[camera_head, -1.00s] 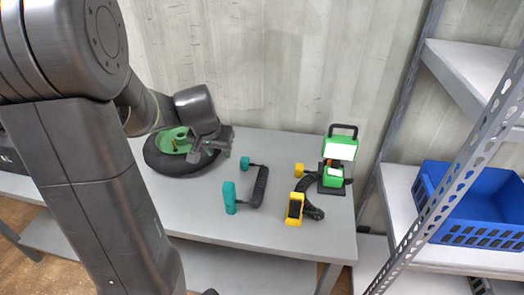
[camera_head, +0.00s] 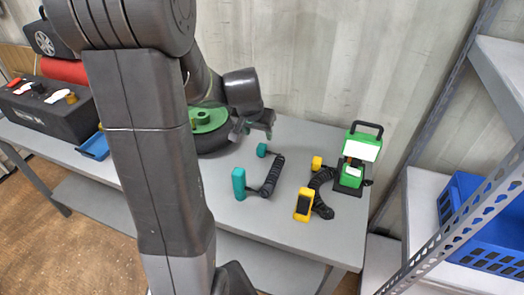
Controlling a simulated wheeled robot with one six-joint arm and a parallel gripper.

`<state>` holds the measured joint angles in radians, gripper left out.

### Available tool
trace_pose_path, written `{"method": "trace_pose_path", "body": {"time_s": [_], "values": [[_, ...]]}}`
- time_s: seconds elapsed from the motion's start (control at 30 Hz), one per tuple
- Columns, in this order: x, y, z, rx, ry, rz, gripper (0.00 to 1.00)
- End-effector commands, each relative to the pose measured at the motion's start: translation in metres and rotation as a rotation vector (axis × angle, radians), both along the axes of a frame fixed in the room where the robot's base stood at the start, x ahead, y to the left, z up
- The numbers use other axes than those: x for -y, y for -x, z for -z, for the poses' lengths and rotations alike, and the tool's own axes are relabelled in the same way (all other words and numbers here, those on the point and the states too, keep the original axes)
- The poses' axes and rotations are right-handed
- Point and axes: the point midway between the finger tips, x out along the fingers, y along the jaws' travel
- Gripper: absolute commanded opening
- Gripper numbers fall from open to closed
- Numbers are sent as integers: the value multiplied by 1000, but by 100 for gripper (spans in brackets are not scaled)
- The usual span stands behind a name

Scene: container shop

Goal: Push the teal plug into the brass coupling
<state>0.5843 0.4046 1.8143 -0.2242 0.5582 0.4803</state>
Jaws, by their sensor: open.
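A teal block (camera_head: 239,184) stands on the grey table, joined by a black coiled cord (camera_head: 272,178) to a smaller teal piece (camera_head: 262,150) behind it. I cannot tell for sure which teal end is the plug. My gripper (camera_head: 254,129) is open and empty, above the table just behind the smaller teal piece and apart from it. A black ring with a green hub (camera_head: 208,119) lies left of my gripper, partly hidden by my arm. I cannot make out the brass coupling on it in the current view.
A yellow handset (camera_head: 304,204) with a black cord and a green work lamp (camera_head: 352,172) stand on the right of the table (camera_head: 290,238). A black box (camera_head: 50,110) and blue tray (camera_head: 94,146) are at left. Shelves with a blue crate (camera_head: 480,222) stand right.

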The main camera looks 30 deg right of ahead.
Motion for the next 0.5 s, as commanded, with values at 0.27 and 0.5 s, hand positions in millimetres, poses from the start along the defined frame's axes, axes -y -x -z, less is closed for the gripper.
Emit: {"method": "trace_pose_path", "body": {"time_s": [0.27,0.5], "values": [[14,-10,44,-4,-2,2,53],[18,-14,57,-1,-1,0,53]]}}
